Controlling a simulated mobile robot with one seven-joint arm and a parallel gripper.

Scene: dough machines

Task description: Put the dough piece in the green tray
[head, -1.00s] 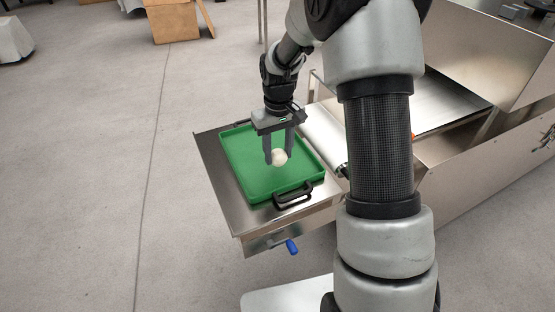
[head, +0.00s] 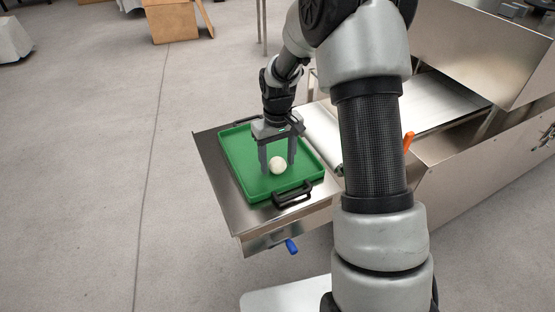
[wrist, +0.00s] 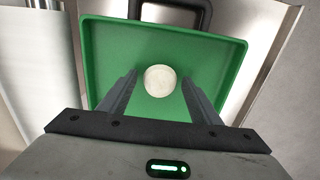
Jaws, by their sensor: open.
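The dough piece (head: 278,165) is a small pale ball. It appears to rest on the floor of the green tray (head: 248,152), towards the tray's near side. In the wrist view the dough piece (wrist: 160,80) lies between and just beyond my fingertips, with green tray floor (wrist: 110,50) around it. My gripper (head: 277,168) is open over the tray, with its fingers spread on either side of the dough piece and a gap showing on both sides in the wrist view.
The tray has black handles, the near one (head: 293,194) in clear view. It sits on a steel shelf (head: 215,165) at the end of a conveyor belt (head: 436,104). A blue-handled lever (head: 291,246) hangs below the shelf. Open floor lies to the left.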

